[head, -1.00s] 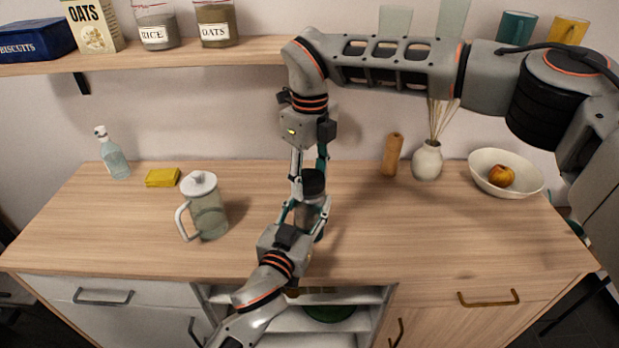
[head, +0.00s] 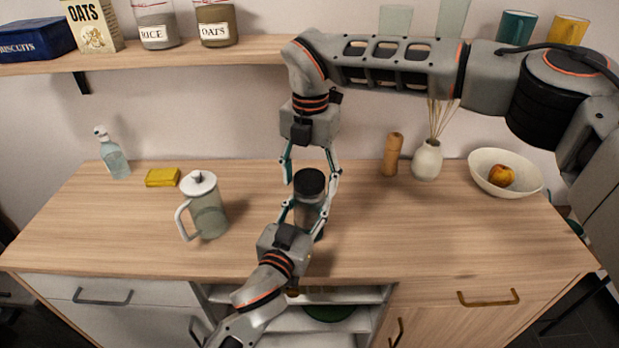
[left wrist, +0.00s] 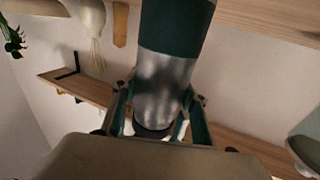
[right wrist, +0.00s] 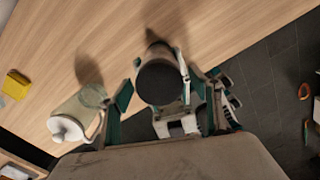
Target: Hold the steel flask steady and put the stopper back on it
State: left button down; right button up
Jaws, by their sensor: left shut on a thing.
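The steel flask (head: 309,215) stands upright on the counter, with a steel body and a dark green band that shows in the left wrist view (left wrist: 165,85). The black stopper (head: 311,182) sits on its top and looks level; the seam is too small to judge. My left gripper (head: 304,212) is shut around the flask's body from the front. My right gripper (head: 310,184) points down from above, open, one finger on each side of the stopper. In the right wrist view the stopper's round top (right wrist: 158,83) lies between the spread fingers.
A glass jug (head: 207,210) with a white lid stands left of the flask. A yellow sponge (head: 162,177) and a spray bottle (head: 114,158) are farther left. A wooden mill (head: 392,155), vase (head: 427,160) and bowl (head: 490,183) stand right. The counter's front right is clear.

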jog(key=shift+r, duration=2.3)
jog(key=shift+c, duration=0.3)
jog(key=n, duration=0.2)
jog(key=r+n, duration=0.1)
jog(key=n, duration=0.3)
jog(key=r+n, duration=0.1)
jog(key=shift+n, duration=0.4)
jog(key=n, duration=0.2)
jog(key=r+n, duration=0.1)
jog(key=n, duration=0.3)
jog(key=shift+r, duration=0.25)
jog(key=shift+f, duration=0.1)
